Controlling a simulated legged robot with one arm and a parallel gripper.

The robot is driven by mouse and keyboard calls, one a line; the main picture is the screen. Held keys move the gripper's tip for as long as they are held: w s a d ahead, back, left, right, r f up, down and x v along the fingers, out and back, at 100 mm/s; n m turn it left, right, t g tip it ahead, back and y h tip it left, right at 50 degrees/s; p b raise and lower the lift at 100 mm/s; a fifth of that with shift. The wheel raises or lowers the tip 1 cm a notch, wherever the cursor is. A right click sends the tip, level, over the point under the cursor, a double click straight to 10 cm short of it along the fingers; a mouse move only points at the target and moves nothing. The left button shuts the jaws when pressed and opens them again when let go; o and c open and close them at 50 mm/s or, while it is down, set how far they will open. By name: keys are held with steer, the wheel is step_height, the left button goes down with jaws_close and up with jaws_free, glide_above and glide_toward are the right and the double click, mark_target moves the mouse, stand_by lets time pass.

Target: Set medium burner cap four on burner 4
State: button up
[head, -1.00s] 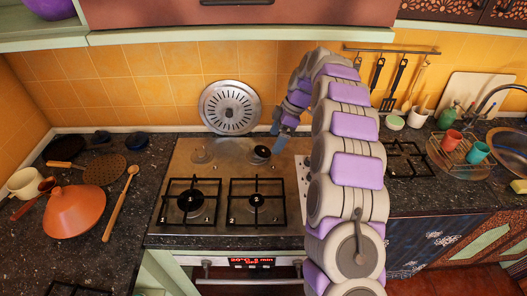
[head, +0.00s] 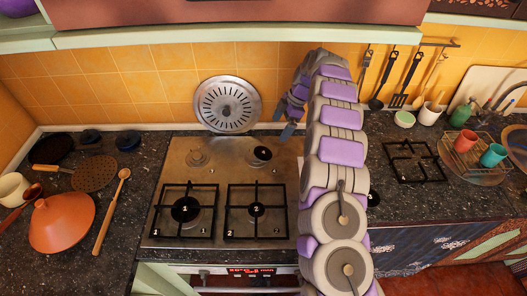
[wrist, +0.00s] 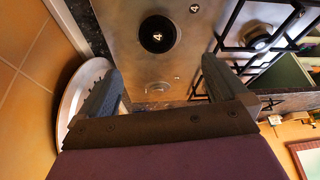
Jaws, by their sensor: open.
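The black burner cap marked 4 (head: 262,154) rests at the back right burner spot of the steel hob (head: 228,172). In the wrist view the cap (wrist: 157,34) looks roughly centred there, with a small printed 4 (wrist: 194,9) beside it. Burner 4 itself is hidden under the cap, so I cannot tell whether it is fully seated. My gripper (head: 287,131) is just behind and right of the cap. In the wrist view my gripper (wrist: 160,66) is open, its fingers apart and empty, with the cap beyond them.
The back left burner (head: 197,159) is bare of a black cap. Black grates (head: 257,229) cover the two capped front burners. A round perforated metal lid (head: 227,104) leans on the wall behind. Another grate (head: 414,162) lies on the right counter, and two black caps (head: 128,141) (head: 91,137) on the left.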

glide_above(264, 152)
steer(key=d, duration=0.3)
step_height(264, 152, down, 9)
steer(key=shift+s+a+r+b, duration=0.1)
steer(key=shift+a+r+b, duration=0.05)
steer(key=shift+b, duration=0.15)
steer(key=shift+x, duration=2.9)
steer(key=shift+w+r, duration=0.15)
steer(key=shift+w, duration=0.1)
steer(key=c, duration=1.1)
steer(key=shift+o, duration=0.2)
steer(key=shift+r, duration=0.1)
